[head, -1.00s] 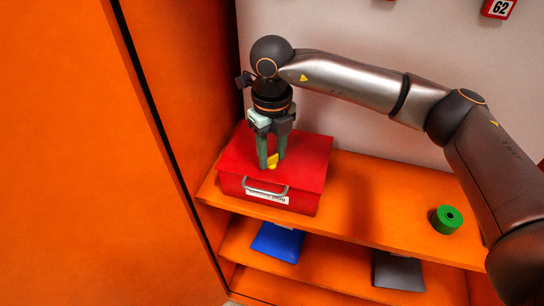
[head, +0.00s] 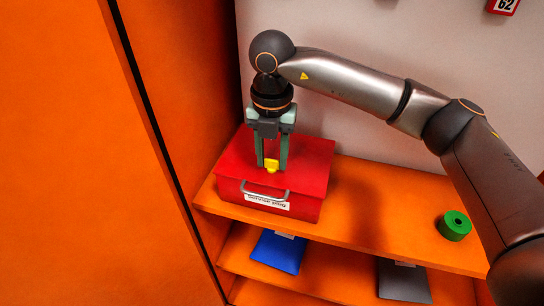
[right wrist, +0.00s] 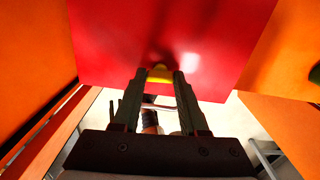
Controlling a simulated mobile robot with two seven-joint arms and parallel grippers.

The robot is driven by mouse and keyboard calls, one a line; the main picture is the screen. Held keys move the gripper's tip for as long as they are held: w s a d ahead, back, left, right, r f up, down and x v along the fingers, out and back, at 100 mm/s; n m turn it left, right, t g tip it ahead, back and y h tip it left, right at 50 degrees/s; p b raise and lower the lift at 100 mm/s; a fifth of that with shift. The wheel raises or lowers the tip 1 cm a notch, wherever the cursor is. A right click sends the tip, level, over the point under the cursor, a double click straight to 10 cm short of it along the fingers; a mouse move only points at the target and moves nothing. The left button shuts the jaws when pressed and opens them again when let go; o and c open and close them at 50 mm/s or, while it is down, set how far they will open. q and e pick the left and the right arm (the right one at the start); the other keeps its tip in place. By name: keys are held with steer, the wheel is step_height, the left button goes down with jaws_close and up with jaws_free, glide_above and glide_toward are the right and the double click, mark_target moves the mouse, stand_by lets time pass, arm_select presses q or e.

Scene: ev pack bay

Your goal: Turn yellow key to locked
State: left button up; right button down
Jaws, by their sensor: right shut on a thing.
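The yellow key (head: 272,166) stands on the top of the red box (head: 313,160), near its front edge. My right gripper (head: 271,165) points straight down over the box, its two fingers shut on the key. In the right wrist view the key (right wrist: 160,73) shows as a yellow piece between the fingertips (right wrist: 160,78), against the red lid (right wrist: 215,45). The lock under the key is hidden, and no locked mark can be made out. My left gripper is not in view.
The red box has a grey handle and a white label on its front and stands on an orange shelf (head: 365,215). A green roll (head: 454,226) is at right. Blue (head: 278,251) and grey (head: 403,280) flat items lie below. An orange panel (head: 80,170) stands close at left.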

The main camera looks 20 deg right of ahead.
mark_target(272, 160)
steer(key=shift+m, duration=0.5)
steer(key=shift+c, duration=2.2)
jaws_free()
step_height(272, 160, up, 13)
steer(key=shift+f, duration=0.2)
